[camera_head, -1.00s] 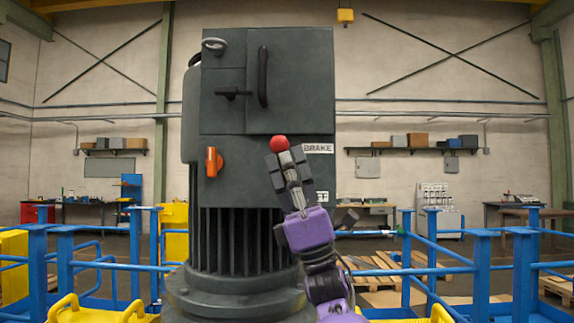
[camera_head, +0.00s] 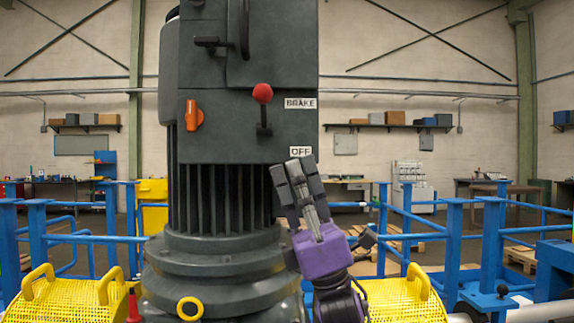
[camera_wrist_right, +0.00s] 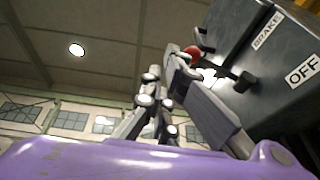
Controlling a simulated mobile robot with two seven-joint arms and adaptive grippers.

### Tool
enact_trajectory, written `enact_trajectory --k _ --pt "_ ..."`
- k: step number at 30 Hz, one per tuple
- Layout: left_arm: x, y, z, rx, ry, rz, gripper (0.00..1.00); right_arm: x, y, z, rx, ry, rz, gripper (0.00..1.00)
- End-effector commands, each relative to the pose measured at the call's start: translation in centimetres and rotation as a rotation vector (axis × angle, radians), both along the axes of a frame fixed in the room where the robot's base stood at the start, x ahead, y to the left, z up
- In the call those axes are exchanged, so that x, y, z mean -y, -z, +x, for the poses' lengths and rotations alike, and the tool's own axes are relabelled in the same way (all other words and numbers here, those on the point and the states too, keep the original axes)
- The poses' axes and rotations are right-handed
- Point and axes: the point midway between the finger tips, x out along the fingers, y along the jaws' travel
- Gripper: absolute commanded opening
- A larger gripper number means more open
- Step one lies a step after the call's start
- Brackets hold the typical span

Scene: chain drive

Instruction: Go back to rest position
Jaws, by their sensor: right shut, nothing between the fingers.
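My right gripper (camera_head: 300,172) is shut and empty, pointing up in front of the lower right part of the dark motor housing (camera_head: 232,130). It sits below and to the right of the brake lever with a red ball knob (camera_head: 262,93), apart from it in the head view. My left gripper is not in view.
An orange switch (camera_head: 193,116) is on the housing's left. Yellow perforated guards (camera_head: 75,298) stand at both sides of the base. Blue railings (camera_head: 455,245) run behind. The space right of the housing above the railing looks open.

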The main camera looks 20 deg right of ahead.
Motion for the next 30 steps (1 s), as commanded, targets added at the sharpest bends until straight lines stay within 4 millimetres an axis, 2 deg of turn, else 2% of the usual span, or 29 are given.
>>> enact_trajectory --k 17,20,24,26,30 --pt "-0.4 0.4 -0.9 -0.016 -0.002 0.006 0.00 0.1 0.2 -0.2 -0.004 -0.013 0.003 0.00" --pt "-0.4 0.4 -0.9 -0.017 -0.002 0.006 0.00 0.5 0.2 0.5 -0.054 -0.079 0.030 0.00" --pt "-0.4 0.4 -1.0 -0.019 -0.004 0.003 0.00 1.5 0.1 2.8 -0.211 -0.288 0.148 0.00" --pt "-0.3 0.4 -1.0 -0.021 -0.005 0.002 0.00 1.4 1.3 4.4 -0.316 -0.410 0.219 0.00" --pt "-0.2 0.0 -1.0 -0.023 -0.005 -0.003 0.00 1.5 7.8 7.8 -0.583 -0.627 0.399 0.00"
